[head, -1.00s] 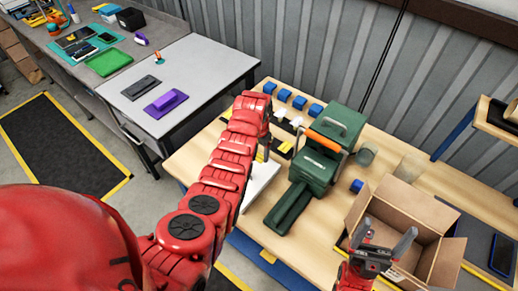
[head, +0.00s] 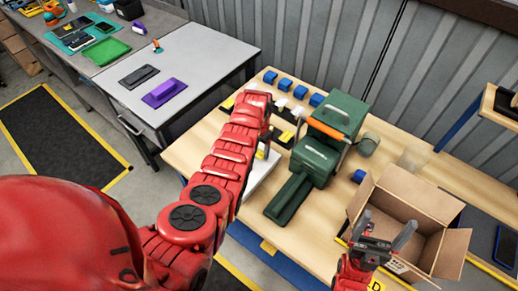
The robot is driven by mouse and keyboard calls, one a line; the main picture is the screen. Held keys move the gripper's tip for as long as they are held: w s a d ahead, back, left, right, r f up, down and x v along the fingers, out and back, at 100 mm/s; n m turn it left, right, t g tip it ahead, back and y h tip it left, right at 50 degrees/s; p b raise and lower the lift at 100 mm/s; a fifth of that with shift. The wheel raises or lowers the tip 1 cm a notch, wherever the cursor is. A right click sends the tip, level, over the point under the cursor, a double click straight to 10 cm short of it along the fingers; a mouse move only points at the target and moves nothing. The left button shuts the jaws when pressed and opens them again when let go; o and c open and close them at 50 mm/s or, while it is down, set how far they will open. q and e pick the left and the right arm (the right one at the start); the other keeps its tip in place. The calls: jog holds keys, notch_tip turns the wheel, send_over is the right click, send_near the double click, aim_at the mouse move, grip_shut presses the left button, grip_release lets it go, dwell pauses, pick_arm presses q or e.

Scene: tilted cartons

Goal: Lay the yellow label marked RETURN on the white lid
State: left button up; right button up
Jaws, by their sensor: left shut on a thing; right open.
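My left gripper (head: 264,146) is at the far end of the red arm, pointing down and largely hidden by its own wrist. It is shut on a small yellow piece, seemingly the yellow label (head: 262,154); no lettering is readable. It is over or just beside a flat white surface (head: 262,172), which looks like the white lid and is partly covered by the arm. I cannot tell whether the label touches it. Another yellow piece (head: 286,136) lies on a dark strip to the right. My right gripper (head: 388,236) is open and empty in front of the carton.
A green machine (head: 330,140) with an orange handle stands right of the white surface. An open carton (head: 402,200) is at the right. Several blue blocks (head: 285,84) line the table's back.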

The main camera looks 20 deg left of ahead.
pick_arm(q)
jog(key=shift+f+b, duration=0.3)
dwell(0.4)
jog(key=o, duration=0.9)
jog(key=shift+o, duration=0.2)
jog(key=shift+r, duration=0.1)
jog(key=shift+r+p, duration=0.95)
jog(key=shift+r, duration=0.4)
jog(key=shift+r+p, duration=0.75)
jog(key=shift+r, duration=1.35)
